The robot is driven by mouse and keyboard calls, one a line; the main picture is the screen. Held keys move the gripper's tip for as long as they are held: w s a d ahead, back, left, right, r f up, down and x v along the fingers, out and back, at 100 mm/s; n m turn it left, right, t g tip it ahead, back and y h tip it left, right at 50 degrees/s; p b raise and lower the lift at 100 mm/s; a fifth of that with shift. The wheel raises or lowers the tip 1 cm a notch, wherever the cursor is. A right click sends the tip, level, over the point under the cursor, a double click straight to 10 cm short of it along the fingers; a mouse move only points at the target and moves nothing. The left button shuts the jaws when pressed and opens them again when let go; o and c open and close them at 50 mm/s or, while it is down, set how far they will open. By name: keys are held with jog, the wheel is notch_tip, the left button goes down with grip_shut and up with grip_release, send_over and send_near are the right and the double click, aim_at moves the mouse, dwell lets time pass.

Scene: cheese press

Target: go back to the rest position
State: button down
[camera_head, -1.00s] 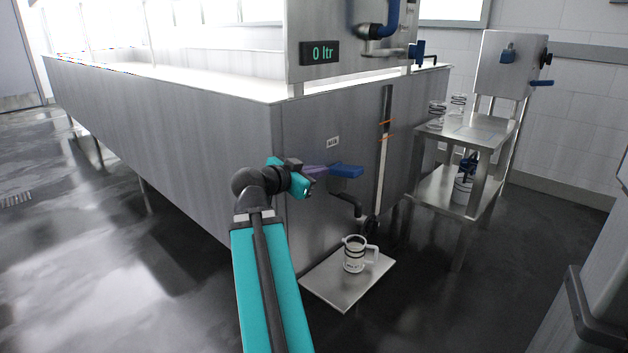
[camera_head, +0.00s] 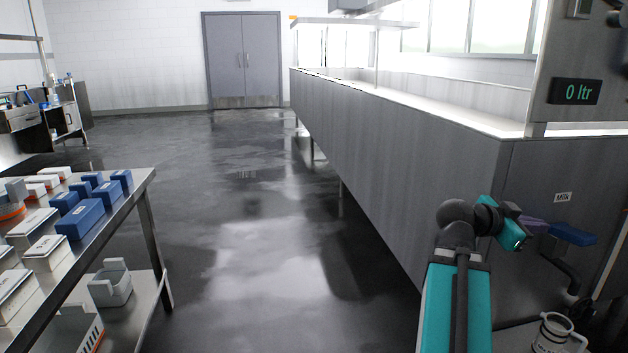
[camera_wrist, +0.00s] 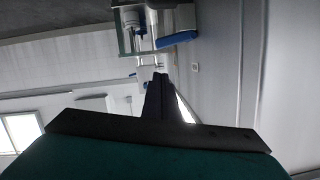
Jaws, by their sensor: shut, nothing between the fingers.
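My gripper (camera_head: 533,225) is on the right in the head view, at the end of my teal and black arm. It is next to the blue valve handle (camera_head: 572,234) on the steel vat's (camera_head: 400,150) end wall; I cannot tell whether they touch. In the wrist view its dark fingers (camera_wrist: 159,92) are together, with nothing held. A white measuring jug (camera_head: 553,333) stands below the valve spout at the bottom right, partly cut off by the frame.
A steel table (camera_head: 122,205) with blue and white boxes stands at the left, with tubs on its lower shelf. Wet, open floor (camera_head: 250,230) lies between it and the vat. Grey double doors (camera_head: 242,60) are at the back. A display (camera_head: 575,92) reads 0 ltr.

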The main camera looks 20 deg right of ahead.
jog(key=w+a+f+n+t+y+p, duration=0.1)
jog(key=w+a+f+n+t+p, duration=0.2)
jog(key=w+a+p, duration=0.4)
jog(key=w+a+f+n+y+p, duration=0.1)
jog(key=w+a+f+n+p, duration=0.1)
jog(key=w+f+p, duration=0.45)
jog(key=w+a+f+n+y+p, duration=0.2)
jog(key=w+a+f+p, duration=0.15)
jog(key=a+f, duration=0.3)
jog(key=w+a+f+n+y+p, duration=0.2)
jog(key=a+f+p, duration=0.25)
jog(key=a, duration=0.35)
jog(key=s+a+f+n+g+y+p, duration=0.1)
jog(key=s+a+f+n+y+p, duration=0.2)
jog(key=a+f, duration=0.35)
jog(key=s+a+f+n+p, duration=0.25)
jog(key=a+f+p, duration=0.2)
jog(key=a, duration=0.35)
jog(key=s+a+f+n+g+y+p, duration=0.2)
jog(key=s+a+f+n+y, duration=0.1)
jog(key=s+a, duration=0.6)
jog(key=s+a+f+n+g+y+p, duration=0.2)
jog(key=s+a+f+n, duration=0.3)
jog(key=s+a, duration=0.4)
jog(key=shift+s+a+y+p, duration=0.3)
jog(key=shift+a+y+p, duration=0.2)
jog(key=shift+a+y, duration=0.1)
